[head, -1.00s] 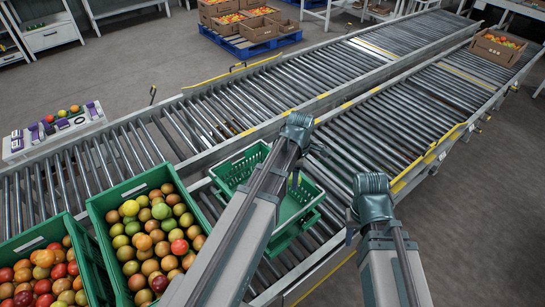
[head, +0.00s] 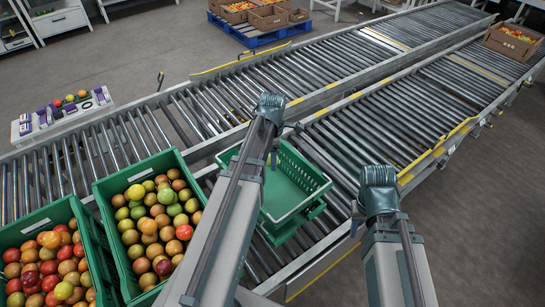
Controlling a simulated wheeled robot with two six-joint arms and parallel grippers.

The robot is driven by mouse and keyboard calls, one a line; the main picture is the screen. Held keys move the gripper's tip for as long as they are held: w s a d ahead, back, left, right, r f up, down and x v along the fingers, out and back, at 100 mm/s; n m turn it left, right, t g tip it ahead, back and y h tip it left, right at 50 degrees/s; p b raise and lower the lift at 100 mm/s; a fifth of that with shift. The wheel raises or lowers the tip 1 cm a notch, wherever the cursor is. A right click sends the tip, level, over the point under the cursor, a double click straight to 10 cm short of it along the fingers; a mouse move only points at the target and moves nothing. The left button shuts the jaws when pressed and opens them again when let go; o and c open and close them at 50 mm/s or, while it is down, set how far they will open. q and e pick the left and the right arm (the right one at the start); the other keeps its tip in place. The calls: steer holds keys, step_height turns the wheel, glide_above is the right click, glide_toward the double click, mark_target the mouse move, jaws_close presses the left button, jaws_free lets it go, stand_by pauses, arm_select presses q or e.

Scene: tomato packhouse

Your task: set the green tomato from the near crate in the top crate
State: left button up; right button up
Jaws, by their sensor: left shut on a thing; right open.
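The top crate (head: 312,204) is an empty-looking green crate stacked on another green crate on the rollers. My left arm hides its left part. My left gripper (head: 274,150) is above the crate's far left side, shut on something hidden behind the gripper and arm. A green crate full of tomatoes (head: 111,232) stands left of my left arm, with a few green tomatoes (head: 174,209) among orange and red ones. I cannot tell whether it is the near crate. My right gripper (head: 362,222) is open and empty, right of the stacked crates; its fingertips are mostly hidden.
Another full green crate (head: 84,222) stands at the left edge. Two roller conveyors (head: 405,110) run to the back right, with yellow-edged rails. A cardboard box of tomatoes (head: 509,44) sits at the far right. A white stand (head: 70,115) with small items is at the left.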

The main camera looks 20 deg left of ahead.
arm_select(q)
steer(key=b, duration=1.4)
glide_toward(273, 189)
step_height(273, 189, down, 5)
steer(key=shift+f, duration=0.2)
steer(key=shift+f+b, duration=0.3)
steer(key=shift+f, duration=0.3)
steer(key=o, duration=1)
steer(key=c, duration=0.3)
steer(key=shift+c, duration=0.2)
steer(key=shift+r, duration=0.15)
step_height(273, 189, up, 7)
steer(key=p, duration=0.7)
